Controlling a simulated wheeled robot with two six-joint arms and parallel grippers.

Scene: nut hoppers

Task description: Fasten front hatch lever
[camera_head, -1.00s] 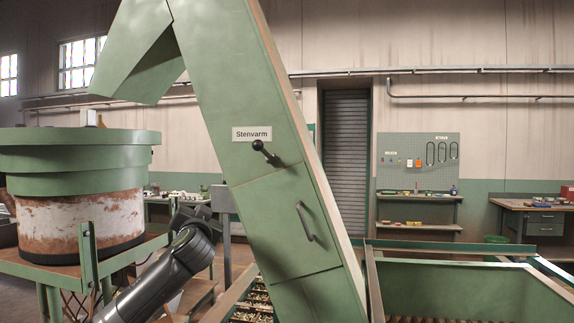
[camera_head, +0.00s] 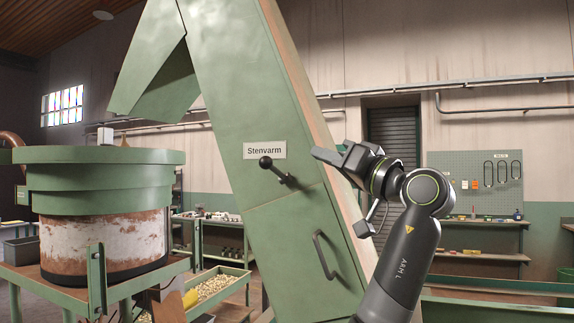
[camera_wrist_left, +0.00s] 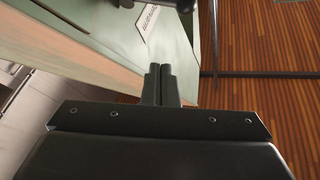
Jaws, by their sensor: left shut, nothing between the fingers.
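The front hatch lever (camera_head: 275,170) is a short black handle with a ball knob, on the sloping green housing just below the "Stenvarm" label (camera_head: 265,150). Its knob points up and left from its pivot. The green hatch (camera_head: 290,245) with its bar handle (camera_head: 326,257) lies below it, flush with the housing as far as I can see. My left gripper (camera_head: 325,155) is shut and empty, right of the lever and apart from it, near the housing's right edge. Its closed fingers (camera_wrist_left: 163,85) show in the left wrist view, with the label (camera_wrist_left: 147,20) beyond. My right gripper is out of view.
A green round hopper (camera_head: 100,180) stands on a stand at left. A pegboard (camera_head: 475,185) hangs on the back wall. The space before the lever looks clear.

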